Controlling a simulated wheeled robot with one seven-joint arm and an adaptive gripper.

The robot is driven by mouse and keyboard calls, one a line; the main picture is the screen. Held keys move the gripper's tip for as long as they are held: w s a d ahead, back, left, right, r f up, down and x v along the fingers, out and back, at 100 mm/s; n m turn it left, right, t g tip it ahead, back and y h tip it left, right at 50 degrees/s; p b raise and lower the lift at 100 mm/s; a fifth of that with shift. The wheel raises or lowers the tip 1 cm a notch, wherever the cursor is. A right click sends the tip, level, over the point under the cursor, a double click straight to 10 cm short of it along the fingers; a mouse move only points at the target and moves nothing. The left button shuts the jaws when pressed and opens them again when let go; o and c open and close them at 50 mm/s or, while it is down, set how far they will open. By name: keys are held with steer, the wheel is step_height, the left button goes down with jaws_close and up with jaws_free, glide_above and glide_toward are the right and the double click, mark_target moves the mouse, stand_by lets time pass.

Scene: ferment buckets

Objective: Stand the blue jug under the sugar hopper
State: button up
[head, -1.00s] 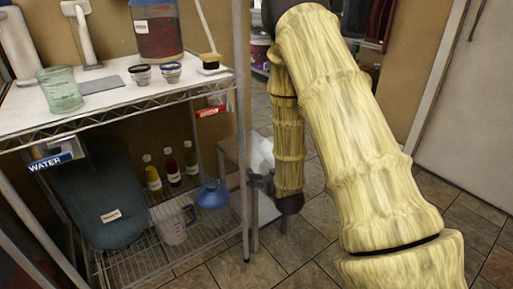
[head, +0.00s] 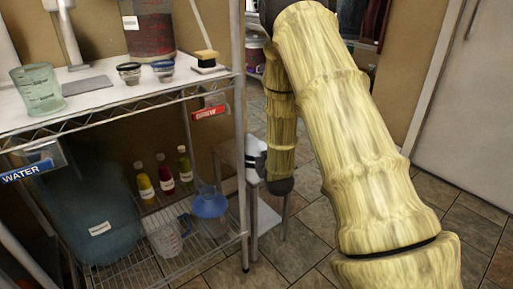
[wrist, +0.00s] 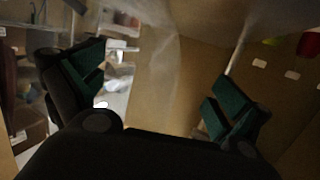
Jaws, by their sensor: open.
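A rounded blue jug (head: 209,204) with a narrower neck stands on the lower wire shelf, at its right end near the front post. My gripper shows in the head view only as a dark part at the end of my arm, right of the shelf and apart from the jug. In the wrist view my gripper (wrist: 155,95) has its two green-padded fingers wide apart with nothing between them. The jug is not recognisable in the wrist view. I cannot identify a sugar hopper in either view.
A clear measuring jug (head: 166,238) stands left of the blue jug, with several small bottles behind. A large dark-blue container (head: 97,228) fills the lower shelf's left. A small table (head: 262,205) stands right of the rack (head: 240,150). Tiled floor (head: 310,240) is open farther right.

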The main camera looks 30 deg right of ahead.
steer(key=shift+b+x, duration=1.2)
steer(key=shift+x, duration=1.85)
steer(key=shift+r, duration=0.1)
jaws_close()
